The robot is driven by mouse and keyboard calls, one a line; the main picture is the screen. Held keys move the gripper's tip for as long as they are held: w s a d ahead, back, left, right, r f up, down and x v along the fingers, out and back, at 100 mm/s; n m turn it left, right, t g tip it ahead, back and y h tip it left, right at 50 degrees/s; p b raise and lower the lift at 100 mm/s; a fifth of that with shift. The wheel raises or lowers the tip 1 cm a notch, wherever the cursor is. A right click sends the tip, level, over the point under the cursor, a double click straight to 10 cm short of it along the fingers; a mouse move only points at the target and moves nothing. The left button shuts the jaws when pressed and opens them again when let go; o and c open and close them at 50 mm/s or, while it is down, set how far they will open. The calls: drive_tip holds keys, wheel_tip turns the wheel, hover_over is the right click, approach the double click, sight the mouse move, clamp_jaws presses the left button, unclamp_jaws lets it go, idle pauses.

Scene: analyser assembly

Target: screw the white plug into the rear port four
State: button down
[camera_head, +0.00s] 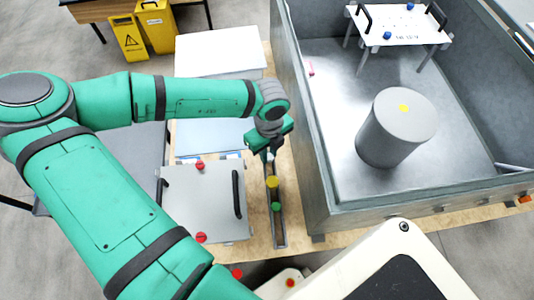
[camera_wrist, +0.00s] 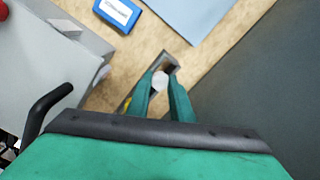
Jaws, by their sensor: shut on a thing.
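My gripper (camera_head: 268,155) points down over the far end of a narrow grey rack (camera_head: 280,238). In the wrist view its two green fingers (camera_wrist: 162,82) are closed on the round pale top of the white plug (camera_wrist: 160,80). The plug is at the rack's end; I cannot tell whether it still sits in the rack or is lifted clear. A yellow plug (camera_head: 272,182) and a green plug (camera_head: 276,206) stand in the rack nearer to me. The rear port four cannot be made out in either view.
A grey box with a black handle (camera_head: 205,200) and red knobs stands close left of the rack. A large grey metal tank (camera_head: 310,150) rises close on the right, holding a grey cylinder (camera_head: 392,135) and a white stand (camera_head: 400,25). A blue box (camera_wrist: 118,12) lies beyond the rack.

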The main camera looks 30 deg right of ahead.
sight(270, 157)
drive_tip(key=shift+a+r, duration=0.1)
drive_tip(key=shift+r, duration=0.55)
drive_tip(key=shift+s+r, duration=0.25)
drive_tip(key=shift+r, duration=1.95)
drive_tip(key=shift+w, duration=0.1)
